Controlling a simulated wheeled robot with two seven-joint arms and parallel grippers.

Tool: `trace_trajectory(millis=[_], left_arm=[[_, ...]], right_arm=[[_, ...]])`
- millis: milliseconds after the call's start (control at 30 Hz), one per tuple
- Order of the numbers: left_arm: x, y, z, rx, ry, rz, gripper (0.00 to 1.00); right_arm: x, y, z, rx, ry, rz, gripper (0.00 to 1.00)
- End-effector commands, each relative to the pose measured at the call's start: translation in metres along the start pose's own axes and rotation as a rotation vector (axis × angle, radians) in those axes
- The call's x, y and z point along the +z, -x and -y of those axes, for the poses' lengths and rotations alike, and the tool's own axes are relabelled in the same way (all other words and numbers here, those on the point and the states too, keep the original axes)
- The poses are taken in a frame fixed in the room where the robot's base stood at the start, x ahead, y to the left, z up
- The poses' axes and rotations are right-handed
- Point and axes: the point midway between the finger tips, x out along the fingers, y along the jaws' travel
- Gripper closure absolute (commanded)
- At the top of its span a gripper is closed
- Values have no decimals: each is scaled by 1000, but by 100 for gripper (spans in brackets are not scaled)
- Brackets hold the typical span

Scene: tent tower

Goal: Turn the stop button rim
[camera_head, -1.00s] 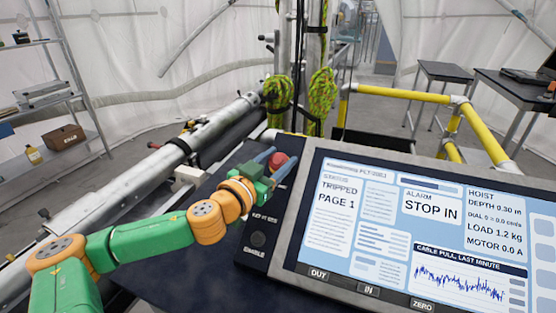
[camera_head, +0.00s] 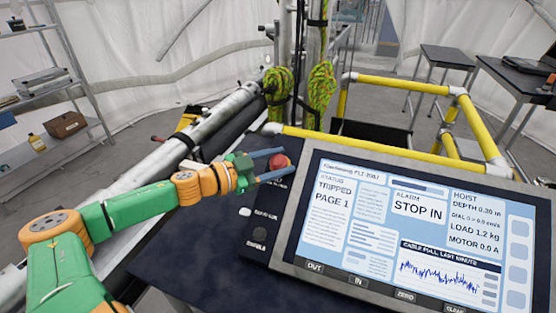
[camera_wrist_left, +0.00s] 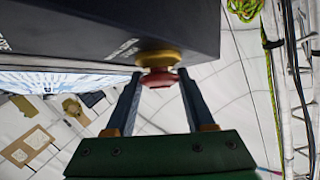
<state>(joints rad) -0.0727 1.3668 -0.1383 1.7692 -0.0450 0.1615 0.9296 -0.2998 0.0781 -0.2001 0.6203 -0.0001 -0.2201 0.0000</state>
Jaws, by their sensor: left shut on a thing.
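The red stop button (camera_head: 280,161) sits on a dark control box at the left edge of the console screen. It also shows in the wrist view as a red cap (camera_wrist_left: 158,78) on a yellow base (camera_wrist_left: 158,59), under the dark box. My left gripper (camera_head: 277,164) reaches in from the left, its two blue-grey fingers on either side of the button. In the wrist view the fingers (camera_wrist_left: 160,82) flank the red cap and are shut on its rim. The screen (camera_head: 410,215) reads TRIPPED, PAGE 1 and STOP IN. My right gripper is not in view.
More controls (camera_head: 258,234) sit below the button on the box. Yellow rails (camera_head: 400,86) and green rope (camera_head: 321,85) stand behind the console. A metal tube (camera_head: 190,135) runs along the left, beyond my arm.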

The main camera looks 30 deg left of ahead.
Motion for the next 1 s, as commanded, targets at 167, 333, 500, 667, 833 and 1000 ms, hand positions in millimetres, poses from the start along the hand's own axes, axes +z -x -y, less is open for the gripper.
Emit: trace_trajectory(millis=[167, 333, 500, 667, 833, 1000], left_arm=[[1, 0, -1, 9, -4, 2, 100], [1, 0, -1, 9, -4, 2, 100], [1, 0, -1, 9, -4, 2, 33], [1, 0, -1, 8, -4, 1, 33], [1, 1, -1, 9, -2, 2, 33], [1, 7, -2, 10, 2, 3, 33]], right_arm=[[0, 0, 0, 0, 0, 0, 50], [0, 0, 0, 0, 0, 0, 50], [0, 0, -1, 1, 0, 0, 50], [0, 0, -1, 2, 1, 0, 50], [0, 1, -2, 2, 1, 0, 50], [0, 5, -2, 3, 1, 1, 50]])
